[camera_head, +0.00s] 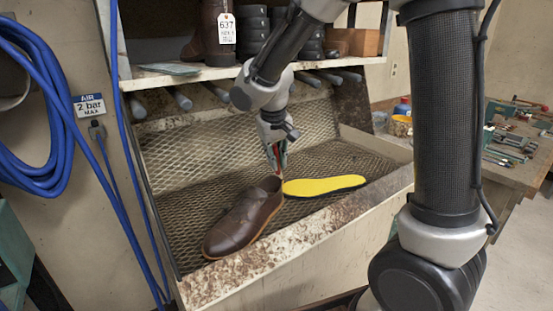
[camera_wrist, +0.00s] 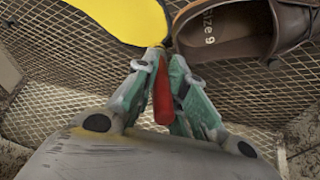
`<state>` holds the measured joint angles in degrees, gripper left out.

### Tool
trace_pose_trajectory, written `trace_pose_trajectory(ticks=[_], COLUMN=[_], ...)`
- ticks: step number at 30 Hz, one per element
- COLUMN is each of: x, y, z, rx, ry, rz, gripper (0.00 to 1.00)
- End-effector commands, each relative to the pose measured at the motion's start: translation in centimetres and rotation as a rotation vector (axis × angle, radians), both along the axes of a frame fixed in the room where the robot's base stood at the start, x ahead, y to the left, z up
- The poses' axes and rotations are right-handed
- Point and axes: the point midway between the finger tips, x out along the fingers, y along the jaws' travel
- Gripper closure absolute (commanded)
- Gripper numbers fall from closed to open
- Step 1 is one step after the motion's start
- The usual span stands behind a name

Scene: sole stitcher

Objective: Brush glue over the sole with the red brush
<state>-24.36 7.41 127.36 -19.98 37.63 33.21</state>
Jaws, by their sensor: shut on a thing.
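My gripper (camera_wrist: 162,85) is shut on the red brush (camera_wrist: 162,95), whose red handle sits between the two fingers in the wrist view. In the head view my gripper (camera_head: 277,165) hangs over the mesh, above the gap between shoe and sole. The yellow-topped sole (camera_head: 322,186) lies flat on the mesh, right of the brown shoe (camera_head: 240,220). In the wrist view the sole (camera_wrist: 118,15) is at the upper left, close to the brush's far end. The shoe (camera_wrist: 225,30), with "size 9" inside, is at the upper right. The bristles are hard to make out.
The mesh-floored bench (camera_head: 205,160) has a raised, stained front edge (camera_head: 290,252). A shelf (camera_head: 190,78) with boots and boxes hangs above. A blue air hose (camera_head: 65,110) is on the left wall. A workbench with tools (camera_head: 515,150) stands at the right.

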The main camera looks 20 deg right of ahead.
Motion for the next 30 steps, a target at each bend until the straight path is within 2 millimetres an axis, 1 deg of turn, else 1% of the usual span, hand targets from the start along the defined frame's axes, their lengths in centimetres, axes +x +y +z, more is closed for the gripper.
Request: trace_pose_trajectory(ticks=[1, 3, 5, 30], x=[0.1, 0.1, 0.0, 0.4], y=[-0.1, -0.1, -0.2, -1.1], z=[1.0, 2.3, 2.5, 7.8], rx=[0.002, 0.003, 0.001, 0.001], ry=[-0.004, -0.003, 0.0, -0.001], rz=[-0.002, -0.002, -0.002, -0.006], gripper=[1.0, 1.0, 1.0, 1.0])
